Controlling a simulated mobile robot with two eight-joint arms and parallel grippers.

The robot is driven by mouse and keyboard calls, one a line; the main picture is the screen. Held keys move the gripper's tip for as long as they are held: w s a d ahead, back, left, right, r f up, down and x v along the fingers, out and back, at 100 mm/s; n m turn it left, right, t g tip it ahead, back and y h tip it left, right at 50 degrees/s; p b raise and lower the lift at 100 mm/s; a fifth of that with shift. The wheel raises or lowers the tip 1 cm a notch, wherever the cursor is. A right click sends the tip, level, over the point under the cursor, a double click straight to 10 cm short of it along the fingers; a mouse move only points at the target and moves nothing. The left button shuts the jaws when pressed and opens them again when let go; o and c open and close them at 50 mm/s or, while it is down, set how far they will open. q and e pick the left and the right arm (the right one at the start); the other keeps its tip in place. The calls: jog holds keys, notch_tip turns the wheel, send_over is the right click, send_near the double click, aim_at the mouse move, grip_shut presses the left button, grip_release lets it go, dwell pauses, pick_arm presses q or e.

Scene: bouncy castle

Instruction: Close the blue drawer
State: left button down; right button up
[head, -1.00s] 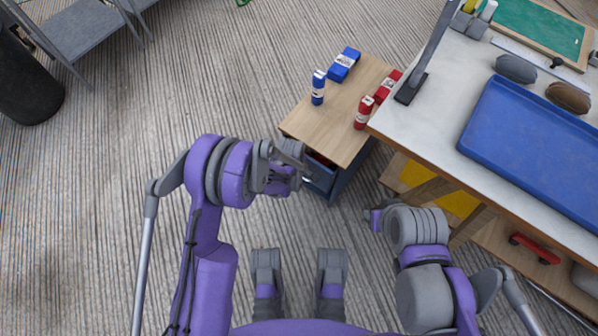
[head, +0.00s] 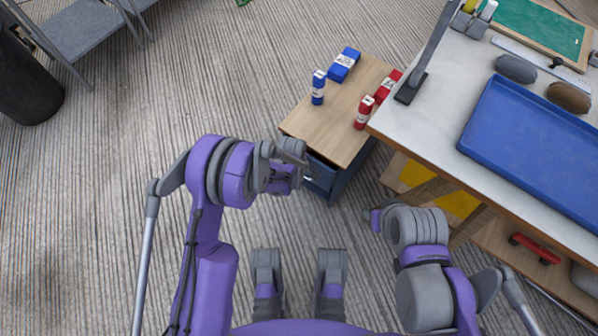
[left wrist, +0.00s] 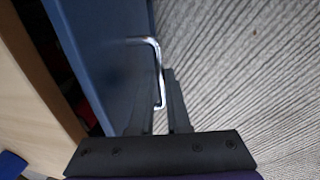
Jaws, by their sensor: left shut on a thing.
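The blue drawer (head: 320,176) is in a small cabinet with a wooden top (head: 335,125). In the left wrist view the drawer front (left wrist: 105,60) stands a little out from the cabinet, with a dark gap and a bit of red inside. Its silver bar handle (left wrist: 157,58) runs between the fingers of my left gripper (left wrist: 160,100), which is shut on it. In the head view my left arm mostly hides the gripper at the drawer's left side.
Blue items (head: 345,65) and red items (head: 365,110) stand on the cabinet top. A white table (head: 440,115) with a blue tray (head: 530,150) is to the right, above a lower shelf.

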aim_at(307, 164)
pick_arm(q)
jog(key=shift+w+d, duration=0.55)
jog(key=shift+w, duration=0.25)
jog(key=shift+w+d, duration=0.55)
jog(key=shift+w, duration=0.25)
jog(key=c, duration=0.9)
grip_release()
jog(key=shift+d, duration=0.1)
jog(key=shift+r, duration=0.1)
jog(key=r, duration=0.3)
jog(key=s+a+r+p, duration=0.1)
jog(key=r, duration=0.3)
jog(key=r+p, duration=0.1)
jog(key=r, duration=0.2)
jog(key=shift+s+a+r, duration=0.15)
jog(key=shift+s+r, duration=0.1)
jog(key=shift+s, duration=0.05)
